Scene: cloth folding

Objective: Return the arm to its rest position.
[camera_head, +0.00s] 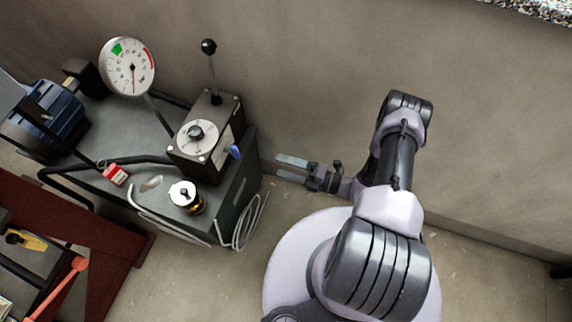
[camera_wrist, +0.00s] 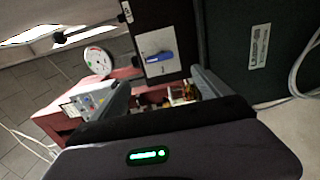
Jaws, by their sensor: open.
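My gripper (camera_head: 292,168) is at the end of my folded arm, to the right of a dark green machine cabinet, in the head view. Its two fingers point left toward the cabinet. They stand apart with nothing between them. In the wrist view the two fingers of my gripper (camera_wrist: 160,88) also stand apart, with the cabinet's gear behind them. A gap shows between the fingertips and the cabinet side in the head view. No cloth shows in either view.
A wall (camera_head: 490,150) runs behind my arm. Floor is open at lower right.

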